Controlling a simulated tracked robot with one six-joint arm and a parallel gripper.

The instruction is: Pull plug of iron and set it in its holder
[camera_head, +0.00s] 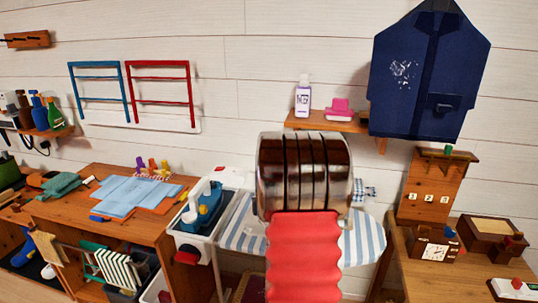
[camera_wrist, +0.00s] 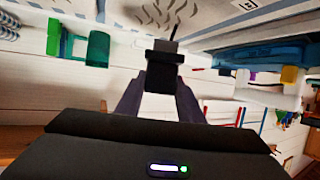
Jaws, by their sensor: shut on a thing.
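In the wrist view my gripper (camera_wrist: 163,78) is shut on a small black block, which looks like the plug (camera_wrist: 164,53). A thin dark pin or cord end sticks out from its far side. In the head view my gripper and the plug are hidden behind my arm. The blue-and-white iron (camera_head: 207,208) sits in a white tray (camera_head: 190,241) at the left end of the striped ironing board (camera_head: 238,240). A blue shape, probably the iron (camera_wrist: 268,54), shows at right in the wrist view. I cannot make out the plug's holder or the socket.
A wooden bench (camera_head: 98,228) with blue cloth stands left of the board. A wooden desk (camera_head: 408,275) with boxes stands at right. A wall shelf (camera_head: 326,124) and a hanging blue garment (camera_head: 425,75) are above. Green and white objects (camera_wrist: 97,48) show left of my gripper.

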